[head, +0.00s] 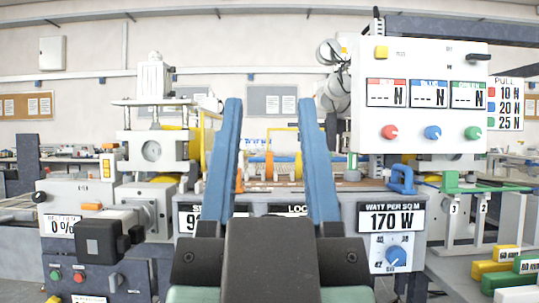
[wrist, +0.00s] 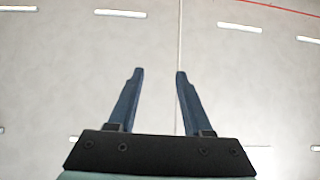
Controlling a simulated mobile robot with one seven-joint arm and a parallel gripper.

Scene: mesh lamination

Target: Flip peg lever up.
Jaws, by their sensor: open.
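My gripper (head: 270,102) is raised in the middle of the head view, its two blue fingers apart with nothing between them. It also shows open and empty in the wrist view (wrist: 158,73). I cannot tell for certain which part is the peg lever. A small orange upright piece (head: 239,181) stands on the machine bed, seen between the fingers. A black handle (head: 477,57) lies about level at the upper right of the white control panel (head: 420,110). My gripper touches neither. The fingers and wrist hide part of the machine's front.
The panel has red, blue and green knobs. Below it is a 170 W display (head: 391,219) with a blue dial (head: 390,252). A blue handle (head: 402,179) and green bar (head: 490,186) are at right.

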